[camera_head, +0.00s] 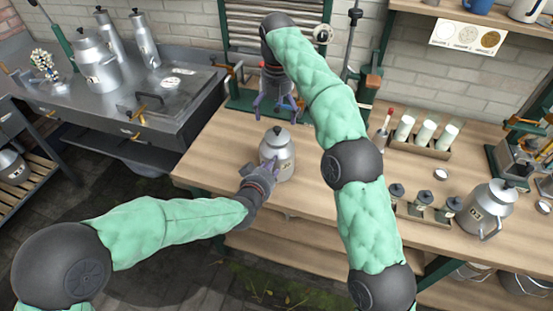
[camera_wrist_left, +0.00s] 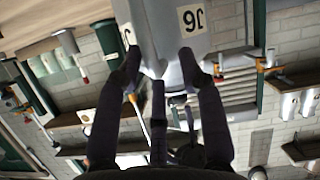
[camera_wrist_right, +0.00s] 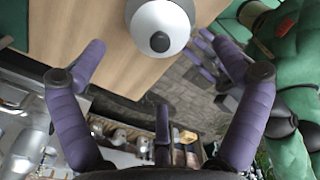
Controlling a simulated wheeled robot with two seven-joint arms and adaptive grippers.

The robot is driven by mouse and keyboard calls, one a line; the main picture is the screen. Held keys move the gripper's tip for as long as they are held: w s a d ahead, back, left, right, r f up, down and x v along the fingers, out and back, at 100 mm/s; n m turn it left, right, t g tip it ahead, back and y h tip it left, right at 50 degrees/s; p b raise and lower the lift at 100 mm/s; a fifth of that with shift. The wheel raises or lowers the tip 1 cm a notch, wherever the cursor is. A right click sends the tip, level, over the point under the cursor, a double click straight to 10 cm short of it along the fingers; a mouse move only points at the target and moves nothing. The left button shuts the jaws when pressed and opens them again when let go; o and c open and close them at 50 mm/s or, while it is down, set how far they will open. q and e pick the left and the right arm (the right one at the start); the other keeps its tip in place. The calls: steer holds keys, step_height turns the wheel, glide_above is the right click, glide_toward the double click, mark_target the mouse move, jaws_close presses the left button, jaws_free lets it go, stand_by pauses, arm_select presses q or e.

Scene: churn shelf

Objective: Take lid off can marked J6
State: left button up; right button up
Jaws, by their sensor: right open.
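The grey metal can marked J6 (camera_head: 278,160) stands upright on the wooden workbench. Its label (camera_wrist_left: 192,18) appears upside down in the left wrist view. Its lid (camera_wrist_right: 150,22) is on, with a black knob (camera_wrist_right: 159,42). My left gripper (camera_head: 268,172) is at the can's near side. In the left wrist view its fingers (camera_wrist_left: 160,68) are closed in on the can's handle side; the exact contact is partly hidden. My right gripper (camera_head: 276,106) is open and empty, behind and above the can in the head view. The lid lies ahead of its spread fingers (camera_wrist_right: 165,62), apart from them.
Another labelled can (camera_head: 484,208) stands at the bench's right, near a rack of small dark-topped jars (camera_head: 420,203) and a holder with white bottles (camera_head: 425,135). A metal counter (camera_head: 185,100) with more cans is at left. Bench left of the J6 can is clear.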

mark_target(279, 128)
arm_select(q)
jaws_close()
arm_select(e)
steer(key=shift+o, duration=0.2)
steer(key=r+m, duration=0.1)
steer(key=m, duration=0.1)
steer(key=r+m, duration=0.1)
steer(key=m, duration=0.2)
steer(key=shift+w, duration=0.2)
arm_select(q)
steer(key=shift+r, duration=0.1)
arm_select(e)
steer(key=shift+s+d+f+m, duration=0.1)
steer(key=shift+f+m, duration=0.85)
steer(key=shift+f, duration=0.7)
steer(key=shift+s+d+f+m, duration=0.1)
steer(key=shift+f+m, duration=0.9)
steer(key=shift+f, duration=0.65)
steer(key=shift+s+f+m, duration=0.1)
steer(key=shift+f+m, duration=0.85)
steer(key=shift+f, duration=0.7)
steer(key=shift+w, duration=0.1)
